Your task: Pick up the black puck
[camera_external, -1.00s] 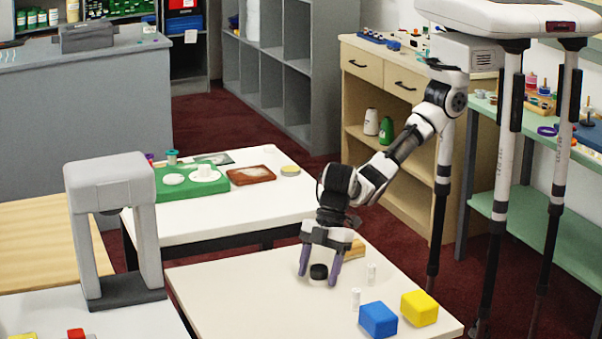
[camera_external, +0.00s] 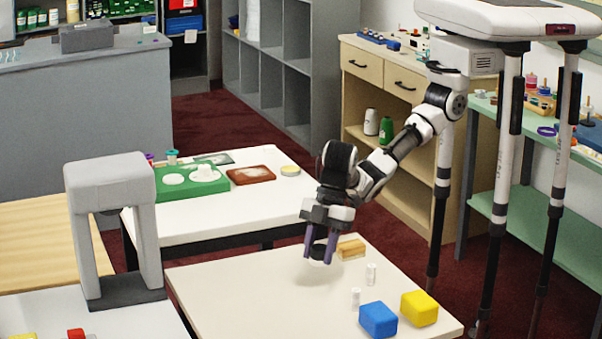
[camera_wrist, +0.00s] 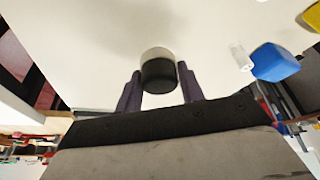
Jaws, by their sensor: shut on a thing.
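The black puck (camera_external: 318,252) is between the purple fingers of my gripper (camera_external: 320,254), held above the white table in the external view. In the wrist view the puck (camera_wrist: 159,75) shows a black side and a pale end, with one finger of my gripper (camera_wrist: 159,85) on each side of it. My gripper is shut on the puck. A shadow lies on the table below it.
The white table (camera_external: 225,300) bears a wooden block (camera_external: 351,249), two small white cylinders (camera_external: 371,274) (camera_external: 355,298), a blue block (camera_external: 378,319) and a yellow block (camera_external: 419,308). Its left part is clear. A grey arch-shaped stand (camera_external: 118,190) rises at the left.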

